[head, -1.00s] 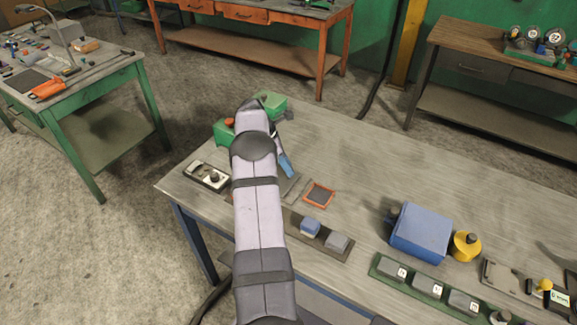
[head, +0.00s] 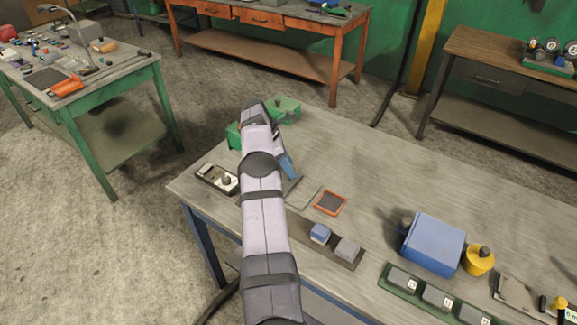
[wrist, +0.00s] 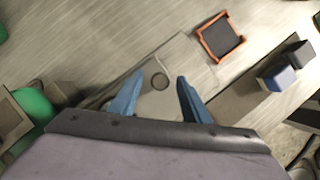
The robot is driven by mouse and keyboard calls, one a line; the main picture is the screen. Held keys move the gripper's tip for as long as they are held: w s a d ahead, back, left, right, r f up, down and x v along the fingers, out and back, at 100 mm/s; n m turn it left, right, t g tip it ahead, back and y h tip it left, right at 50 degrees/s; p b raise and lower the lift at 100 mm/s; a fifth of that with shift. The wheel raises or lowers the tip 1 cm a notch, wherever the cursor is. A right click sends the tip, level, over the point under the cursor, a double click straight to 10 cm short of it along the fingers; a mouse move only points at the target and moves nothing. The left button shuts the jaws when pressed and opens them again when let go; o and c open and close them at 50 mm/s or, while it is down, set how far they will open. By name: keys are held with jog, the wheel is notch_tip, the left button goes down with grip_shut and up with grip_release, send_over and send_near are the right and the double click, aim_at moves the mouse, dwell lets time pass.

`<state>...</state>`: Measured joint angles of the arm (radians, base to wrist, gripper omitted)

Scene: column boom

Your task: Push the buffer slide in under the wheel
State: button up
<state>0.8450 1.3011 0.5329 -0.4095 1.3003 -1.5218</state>
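My gripper (wrist: 160,76) is open in the wrist view, its two blue fingers apart. A flat grey plate (wrist: 157,103) with a dark round ring lies below and between the fingers; it may be the buffer slide. I cannot tell whether the fingers touch it. In the head view one blue finger of my gripper (head: 287,166) shows beside my arm, over the bench's left part. A green machine (head: 284,108) stands behind my arm and is partly hidden by it. A green rounded part (wrist: 33,106) shows at the left of the wrist view. I cannot make out the wheel clearly.
An orange-rimmed tray (head: 343,207) lies right of my gripper. A dark tray (head: 330,249) holds a blue and a grey block. A black-and-white device (head: 216,179) sits at the bench's left edge. A blue box (head: 434,243) stands farther right. The bench's back middle is clear.

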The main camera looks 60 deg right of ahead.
jog(key=b+v, duration=0.1)
jog(key=v, duration=0.6)
jog(key=shift+b, duration=0.3)
jog(key=shift+r, duration=0.15)
